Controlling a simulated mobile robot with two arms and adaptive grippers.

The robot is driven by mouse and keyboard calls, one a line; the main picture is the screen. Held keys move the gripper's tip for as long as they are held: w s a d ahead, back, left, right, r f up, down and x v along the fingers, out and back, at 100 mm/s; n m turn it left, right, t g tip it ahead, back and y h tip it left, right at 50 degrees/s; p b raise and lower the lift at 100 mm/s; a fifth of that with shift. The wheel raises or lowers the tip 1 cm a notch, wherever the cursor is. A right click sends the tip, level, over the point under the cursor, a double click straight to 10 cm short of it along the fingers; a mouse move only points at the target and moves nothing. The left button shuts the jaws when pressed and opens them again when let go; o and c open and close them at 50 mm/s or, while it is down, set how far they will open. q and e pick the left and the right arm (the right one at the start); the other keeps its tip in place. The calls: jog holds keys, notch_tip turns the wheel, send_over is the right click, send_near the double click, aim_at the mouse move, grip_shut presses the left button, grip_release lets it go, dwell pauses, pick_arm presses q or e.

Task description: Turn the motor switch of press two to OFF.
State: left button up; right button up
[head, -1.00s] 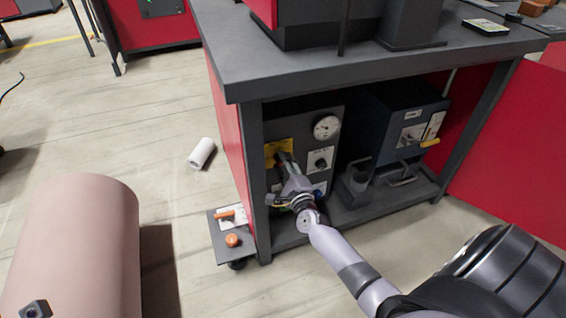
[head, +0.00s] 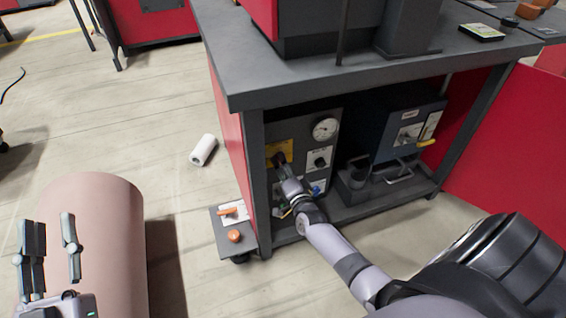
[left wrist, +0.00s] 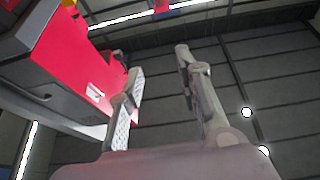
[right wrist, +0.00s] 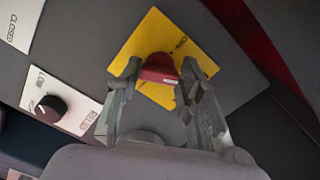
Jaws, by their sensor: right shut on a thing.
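A red switch knob (right wrist: 158,68) sits on a yellow plate (right wrist: 144,40) on the grey panel inside the press cabinet. The plate also shows in the head view (head: 285,147), where my gripper hides the knob. My right gripper (right wrist: 160,80) is shut on the red knob, with one finger at each side of it. It also shows in the head view (head: 280,163), reaching into the cabinet. The lettering on the plate is too small to read surely. My left gripper (head: 51,222) is open and empty at the lower left, far from the panel.
A smaller black knob (right wrist: 52,108) on a white plate and a round gauge (head: 325,129) are on the same panel. A blue box (head: 408,133) stands to the right. The dark tabletop (head: 400,75) overhangs the arm.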

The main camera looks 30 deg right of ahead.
pick_arm(q)
notch_tip(320, 180, down, 16)
jog(key=s+a+g+y+p, duration=0.2)
jog(key=g+y+p, duration=0.1)
jog(key=g, duration=0.6)
jog(key=shift+a+g+y, duration=0.3)
jog(key=shift+a+g, duration=0.1)
pick_arm(e)
jog(key=shift+d+f+n, duration=0.1)
jog(key=shift+f+n, duration=0.05)
jog(key=shift+n, duration=6.25)
jog(key=o, duration=1.2)
pick_arm(q)
jog(key=shift+a, duration=0.1)
pick_arm(e)
jog(key=shift+s, duration=0.1)
jog(key=v, duration=1.2)
jog(key=shift+d, duration=0.1)
